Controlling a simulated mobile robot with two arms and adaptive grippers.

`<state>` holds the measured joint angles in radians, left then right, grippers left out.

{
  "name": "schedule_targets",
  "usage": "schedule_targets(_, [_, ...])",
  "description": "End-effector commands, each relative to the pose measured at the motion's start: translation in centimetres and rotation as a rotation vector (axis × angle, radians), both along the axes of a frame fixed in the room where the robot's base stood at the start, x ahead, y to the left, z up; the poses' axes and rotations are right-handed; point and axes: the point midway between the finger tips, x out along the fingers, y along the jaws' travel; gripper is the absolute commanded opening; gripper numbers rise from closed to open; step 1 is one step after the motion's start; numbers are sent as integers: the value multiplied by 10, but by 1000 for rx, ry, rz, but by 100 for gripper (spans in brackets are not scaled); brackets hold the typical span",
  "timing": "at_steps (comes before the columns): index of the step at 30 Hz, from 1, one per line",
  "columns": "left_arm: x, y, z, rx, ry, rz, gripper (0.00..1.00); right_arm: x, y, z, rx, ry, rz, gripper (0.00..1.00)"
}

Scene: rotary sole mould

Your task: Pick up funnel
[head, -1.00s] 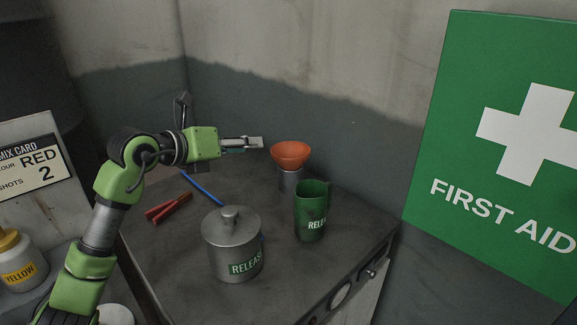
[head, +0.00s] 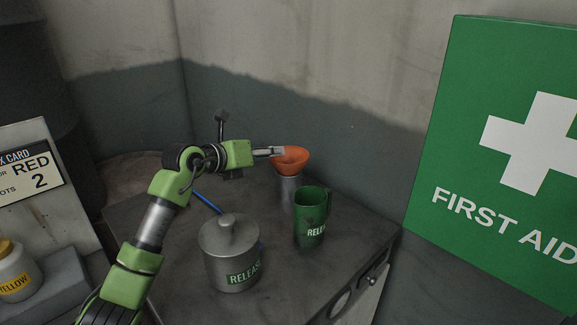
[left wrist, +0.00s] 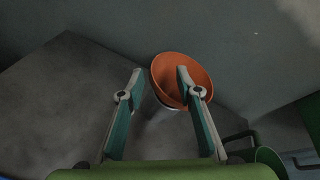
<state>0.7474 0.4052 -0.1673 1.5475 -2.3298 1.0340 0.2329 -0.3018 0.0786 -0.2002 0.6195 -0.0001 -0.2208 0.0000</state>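The orange funnel (head: 295,161) sits in the top of a grey metal cup (head: 287,190) at the back of the grey bench top. My left gripper (head: 280,152) is at the funnel's left rim, with its fingertips overlapping the rim in the head view. In the left wrist view the left gripper (left wrist: 160,72) is open. Its right finger crosses in front of the funnel (left wrist: 168,76), and its left finger is left of the rim. I cannot tell whether a finger touches the funnel. My right gripper is not in view.
A green mug (head: 311,222) stands just right of and in front of the cup. A lidded metal pot (head: 229,262) stands nearer the front. A blue rod (head: 206,202) lies behind the pot. Walls close in the back, and a green first aid box (head: 480,140) is at right.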

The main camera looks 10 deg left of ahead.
Motion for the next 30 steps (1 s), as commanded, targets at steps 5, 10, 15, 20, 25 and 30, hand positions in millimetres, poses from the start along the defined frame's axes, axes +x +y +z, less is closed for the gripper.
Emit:
schedule_targets(5, [22, -10, -7, -4, 3, -1, 32, 1, -1, 14, -2, 0, 0, 54])
schedule_targets(10, [33, -15, -13, -1, 2, 0, 32, 1, -3, 16, -3, -2, 1, 54])
schedule_targets(15, [35, -15, -14, 1, 0, 0, 32, 2, -3, 16, -4, -3, 1, 54])
schedule_targets(20, [34, -15, -14, 0, 0, 0, 14, 2, -3, 16, -4, -3, 1, 54])
schedule_targets(25, [34, -15, -15, 0, 1, -1, 0, 2, -3, 16, -3, -4, 1, 54])
schedule_targets(30, [34, -15, -14, -1, 1, -1, 0, 2, -3, 16, -3, -4, 1, 54])
